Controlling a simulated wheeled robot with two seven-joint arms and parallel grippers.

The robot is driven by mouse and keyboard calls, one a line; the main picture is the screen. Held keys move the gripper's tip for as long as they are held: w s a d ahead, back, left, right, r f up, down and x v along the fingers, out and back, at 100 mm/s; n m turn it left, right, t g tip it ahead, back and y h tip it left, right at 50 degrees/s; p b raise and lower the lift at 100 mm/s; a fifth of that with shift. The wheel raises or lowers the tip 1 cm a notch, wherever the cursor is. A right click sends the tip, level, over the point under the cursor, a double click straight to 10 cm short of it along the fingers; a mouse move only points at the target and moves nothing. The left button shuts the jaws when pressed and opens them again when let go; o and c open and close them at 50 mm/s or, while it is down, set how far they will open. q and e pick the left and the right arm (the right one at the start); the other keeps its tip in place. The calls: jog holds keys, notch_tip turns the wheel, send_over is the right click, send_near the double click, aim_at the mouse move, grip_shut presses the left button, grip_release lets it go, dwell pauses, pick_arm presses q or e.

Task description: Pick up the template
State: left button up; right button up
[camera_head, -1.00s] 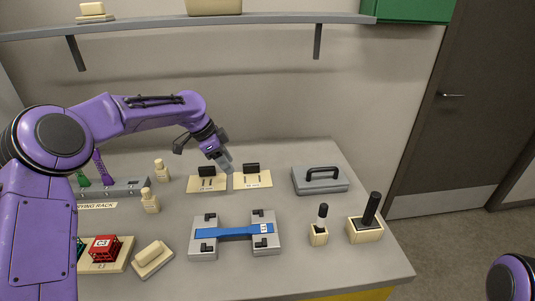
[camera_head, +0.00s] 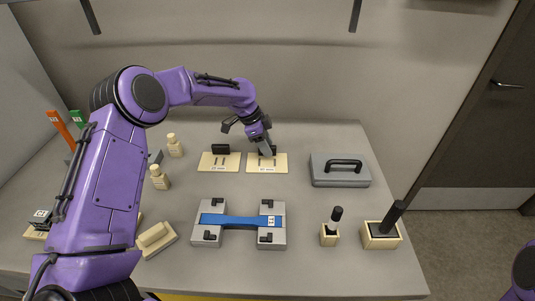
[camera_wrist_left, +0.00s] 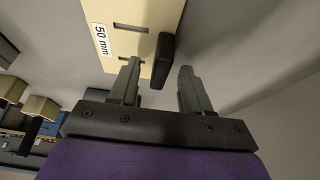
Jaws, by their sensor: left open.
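Two cream templates with black upright grips lie side by side on the bench: the left template (camera_head: 208,166) and the right template (camera_head: 282,166). My left gripper (camera_head: 265,148) is at the right template's black grip, partly hiding it. In the left wrist view, a template labelled 50 mm (camera_wrist_left: 125,15) shows with its black grip (camera_wrist_left: 163,58). The open left gripper (camera_wrist_left: 160,85) has its fingers on either side of the near end of that grip, with gaps visible. I cannot tell whether they touch it. My right gripper is not in view.
A grey fixture (camera_head: 206,236) holds a blue specimen (camera_head: 240,221) in front of the templates. A grey block with a black handle (camera_head: 340,179) stands to their right. Small bottles (camera_head: 160,178) stand left.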

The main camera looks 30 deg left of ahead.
pick_arm(q)
jog(key=shift+w+d+f, duration=0.15)
jog(key=shift+d+f, duration=0.1)
jog(key=shift+f, duration=0.35)
grip_shut()
jog(key=shift+r, duration=0.15)
